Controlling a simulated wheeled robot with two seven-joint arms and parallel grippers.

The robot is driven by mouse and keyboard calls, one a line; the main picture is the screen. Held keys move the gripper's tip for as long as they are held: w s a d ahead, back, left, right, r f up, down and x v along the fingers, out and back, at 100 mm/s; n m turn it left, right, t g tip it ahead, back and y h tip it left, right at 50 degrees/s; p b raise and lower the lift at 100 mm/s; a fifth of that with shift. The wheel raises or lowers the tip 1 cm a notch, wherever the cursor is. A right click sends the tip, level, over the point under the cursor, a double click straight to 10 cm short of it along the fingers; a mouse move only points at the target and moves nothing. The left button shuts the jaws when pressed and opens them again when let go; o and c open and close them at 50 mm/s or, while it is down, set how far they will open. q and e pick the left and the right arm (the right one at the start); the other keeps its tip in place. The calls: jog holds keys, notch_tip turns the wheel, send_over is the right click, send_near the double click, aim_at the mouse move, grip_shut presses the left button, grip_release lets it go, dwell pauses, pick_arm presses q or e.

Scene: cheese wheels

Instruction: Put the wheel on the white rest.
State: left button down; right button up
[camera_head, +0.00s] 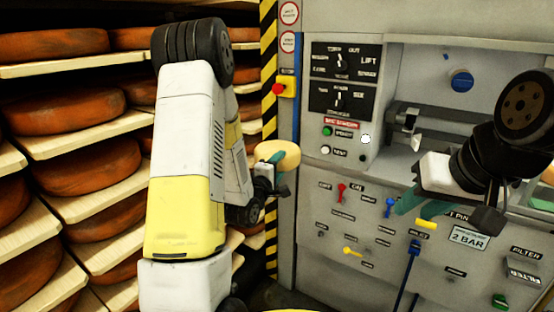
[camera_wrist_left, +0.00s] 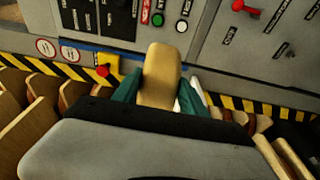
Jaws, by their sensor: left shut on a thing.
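A small pale yellow wheel (camera_head: 278,154) is held in front of the machine's left edge in the head view. My left gripper (camera_head: 268,172) is shut on it, and the wheel sticks up past the fingers. In the left wrist view the wheel (camera_wrist_left: 162,78) stands between the two green fingers. My right gripper is at the right of the head view, in front of the panel; its green finger (camera_head: 436,208) shows, but its opening is unclear. I cannot surely pick out the white rest; a small pale bracket (camera_head: 413,141) stands in the machine's recess.
Shelves (camera_head: 100,145) of large orange-brown cheese wheels (camera_head: 95,163) fill the left. A yellow-black striped post (camera_head: 268,45) carries a red stop button (camera_head: 278,88). The machine panel (camera_head: 335,230) has several levers, including a red one (camera_head: 341,190).

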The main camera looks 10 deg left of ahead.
pick_arm(q)
jog(key=shift+s+r+m+h, duration=0.15)
jog(key=shift+s+m+h, duration=0.2)
jog(key=shift+s, duration=0.4)
jog(key=w+a, duration=0.2)
jog(key=w, duration=0.2)
jog(key=w+a+f, duration=0.1)
jog(key=w+a, duration=0.2)
jog(key=w, duration=0.2)
jog(key=w+a, duration=0.2)
jog(key=w, duration=0.2)
jog(key=shift+w+a+f, duration=0.15)
jog(key=shift+a+f, duration=0.05)
jog(key=shift+w+a+f, duration=0.1)
jog(key=shift+w+f, duration=0.05)
jog(key=shift+f, duration=1.6)
jog(key=shift+f, duration=0.1)
jog(key=c, duration=0.6)
grip_release()
jog(key=shift+f, duration=0.2)
jog(key=shift+r, duration=0.15)
